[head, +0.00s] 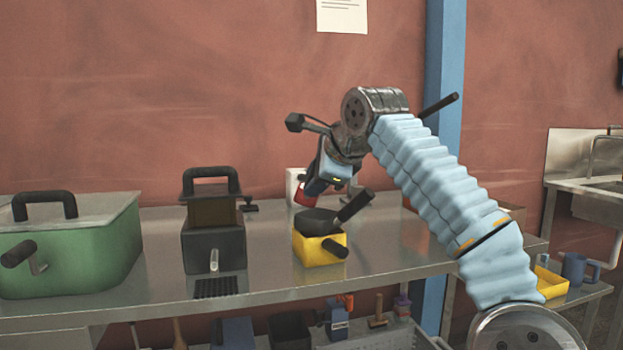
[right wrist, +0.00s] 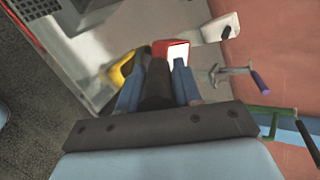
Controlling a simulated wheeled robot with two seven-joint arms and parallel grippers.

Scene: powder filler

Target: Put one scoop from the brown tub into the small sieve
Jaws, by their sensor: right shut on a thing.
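My right gripper (head: 318,186) reaches down over the middle of the steel bench. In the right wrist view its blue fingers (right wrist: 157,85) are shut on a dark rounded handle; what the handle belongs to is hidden. A black pan-shaped piece (head: 318,221) with a slanting black handle sits on a yellow block (head: 318,252), just below the gripper; I cannot tell whether it is the small sieve. A brown box-shaped vessel (head: 213,212) with a black top handle stands on a dark grey unit. No powder shows. My left gripper is not in view.
A green lidded tub (head: 75,255) stands at the left. A red thing (head: 304,196) stands close behind the gripper; the right wrist view shows a red and white one (right wrist: 172,50). My right arm covers the bench's right part. The bench front (head: 270,282) is clear.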

